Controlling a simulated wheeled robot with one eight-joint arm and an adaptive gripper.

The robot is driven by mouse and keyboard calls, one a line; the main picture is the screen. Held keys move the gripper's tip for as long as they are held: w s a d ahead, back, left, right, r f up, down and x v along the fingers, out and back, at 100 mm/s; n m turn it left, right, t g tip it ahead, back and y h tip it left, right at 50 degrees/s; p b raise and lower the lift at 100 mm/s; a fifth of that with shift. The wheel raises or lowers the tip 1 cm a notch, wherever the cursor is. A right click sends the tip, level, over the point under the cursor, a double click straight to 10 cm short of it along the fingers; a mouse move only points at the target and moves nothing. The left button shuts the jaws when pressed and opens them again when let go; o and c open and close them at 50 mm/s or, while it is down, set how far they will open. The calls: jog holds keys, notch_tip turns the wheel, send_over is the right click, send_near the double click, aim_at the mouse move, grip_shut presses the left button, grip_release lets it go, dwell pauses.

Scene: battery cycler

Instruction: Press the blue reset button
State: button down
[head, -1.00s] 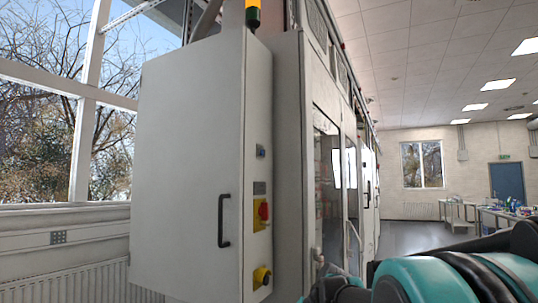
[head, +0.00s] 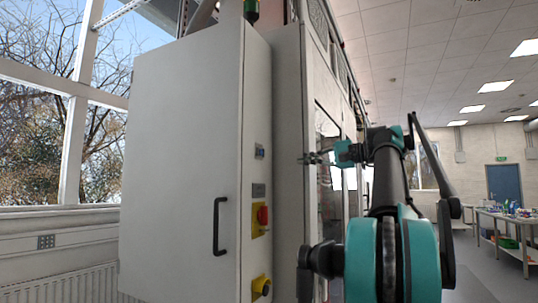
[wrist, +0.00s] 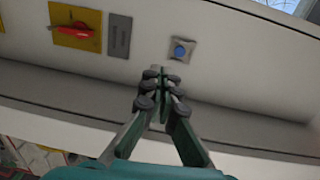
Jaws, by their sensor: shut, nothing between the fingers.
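The blue reset button (wrist: 180,52) is a round blue cap on a small grey square plate, set in the cabinet's side face. In the head view it shows small (head: 259,152), above a grey label plate and the red switch. My gripper (wrist: 162,78) is shut and empty in the wrist view, its fingertips just below and left of the button in the picture. In the head view my gripper (head: 308,159) is right of the button, at about its height, with a gap between them. No contact shows.
A red rotary switch on a yellow plate (head: 259,218) and a grey label plate (head: 259,190) sit below the button. A yellow-and-black knob (head: 261,287) is lower. The cabinet door (head: 180,170) has a black handle (head: 220,225). Tables (head: 500,225) stand far right.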

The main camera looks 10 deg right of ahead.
aim_at(262, 152)
jog(key=r, duration=0.2)
jog(key=d+r, duration=0.1)
jog(key=shift+s+r+t+y, duration=0.15)
jog(key=shift+r+t+y, duration=0.15)
jog(key=shift+t, duration=0.1)
jog(key=shift+a, duration=0.1)
jog(key=x, duration=1.4)
jog(key=shift+f, duration=0.15)
jog(key=shift+w+a, duration=0.45)
jog(key=shift+a, duration=0.15)
